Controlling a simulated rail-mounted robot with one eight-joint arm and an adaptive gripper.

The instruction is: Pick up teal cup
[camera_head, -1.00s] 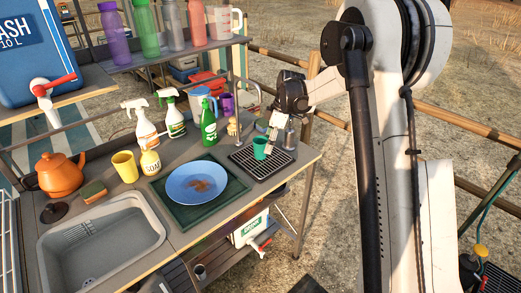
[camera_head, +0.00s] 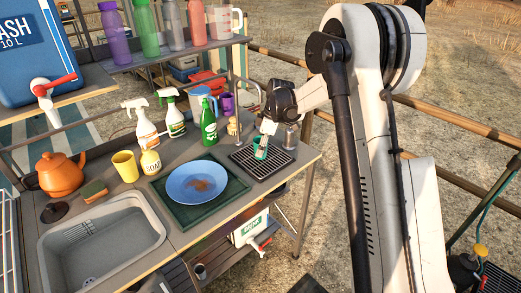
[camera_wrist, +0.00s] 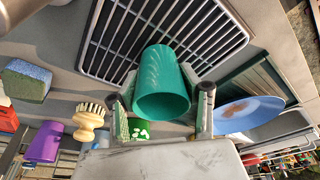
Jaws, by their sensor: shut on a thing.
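The teal cup (camera_head: 261,149) is at the black drip grate on the right of the counter. It also shows large in the wrist view (camera_wrist: 162,85), with its open mouth toward the camera. My gripper (camera_head: 263,146) reaches down to the cup, and its two fingers stand on either side of it in the wrist view (camera_wrist: 165,112). The gripper is shut on the cup. Whether the cup's base still touches the grate cannot be told.
The drip grate (camera_head: 248,166) lies under the cup. A blue plate (camera_head: 188,187) on a green tray is to the left. A green bottle (camera_head: 209,128), a purple cup (camera_head: 227,103) and a wooden brush (camera_wrist: 88,122) stand close by. A faucet rises behind.

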